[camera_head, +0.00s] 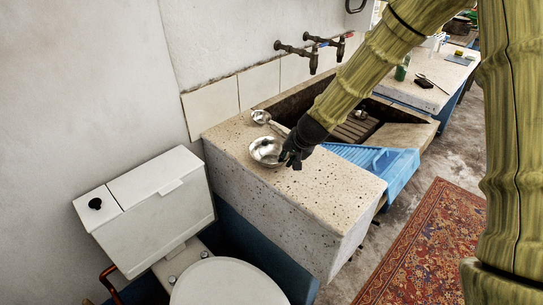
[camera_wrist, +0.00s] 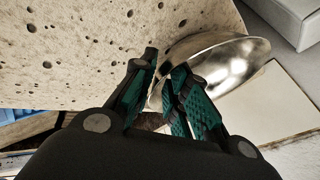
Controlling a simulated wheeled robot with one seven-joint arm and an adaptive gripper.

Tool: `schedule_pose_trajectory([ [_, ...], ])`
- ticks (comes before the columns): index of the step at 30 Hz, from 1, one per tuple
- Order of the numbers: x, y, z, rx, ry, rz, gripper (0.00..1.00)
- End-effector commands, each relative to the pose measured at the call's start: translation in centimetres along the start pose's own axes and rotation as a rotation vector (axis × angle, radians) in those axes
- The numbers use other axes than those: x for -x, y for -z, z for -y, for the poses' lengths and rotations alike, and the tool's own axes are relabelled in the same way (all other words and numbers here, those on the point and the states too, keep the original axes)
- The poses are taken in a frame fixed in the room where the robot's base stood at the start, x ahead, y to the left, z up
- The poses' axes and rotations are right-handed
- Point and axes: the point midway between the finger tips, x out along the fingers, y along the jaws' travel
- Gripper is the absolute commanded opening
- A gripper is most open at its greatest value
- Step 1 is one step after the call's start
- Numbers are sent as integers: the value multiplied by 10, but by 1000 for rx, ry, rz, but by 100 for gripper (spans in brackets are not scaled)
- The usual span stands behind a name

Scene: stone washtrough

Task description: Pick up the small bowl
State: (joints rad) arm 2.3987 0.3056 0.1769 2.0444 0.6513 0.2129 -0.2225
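The small bowl (camera_head: 266,150) is shiny silver metal and sits on the speckled stone top of the washtrough, near its wall side. In the wrist view the bowl (camera_wrist: 230,62) is at upper right, its near side partly hidden behind a finger. My gripper (camera_head: 291,160) is at the bowl's right edge in the head view. In the wrist view my gripper's fingers (camera_wrist: 165,62) are partly drawn together, with the bowl's edge between or just beside them. Whether they touch the rim is not clear.
A metal ladle (camera_head: 263,117) lies behind the bowl. A blue washboard (camera_head: 375,160) is right of my gripper, over the trough's basin. Taps (camera_head: 312,55) stick out from the wall above. A white toilet cistern (camera_head: 150,208) stands at left. The stone top's front (camera_head: 325,190) is clear.

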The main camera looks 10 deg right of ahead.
Motion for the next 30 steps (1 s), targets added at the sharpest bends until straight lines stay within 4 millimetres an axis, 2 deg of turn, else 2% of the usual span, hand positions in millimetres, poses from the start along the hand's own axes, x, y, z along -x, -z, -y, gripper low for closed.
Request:
schedule_pose_trajectory([
  [4,-7,0,0,0,0,0,16],
  [12,-6,1,-2,-2,3,-1,16],
  [15,-6,1,-2,-2,3,-1,0],
  [30,-3,2,2,1,1,-2,0],
])
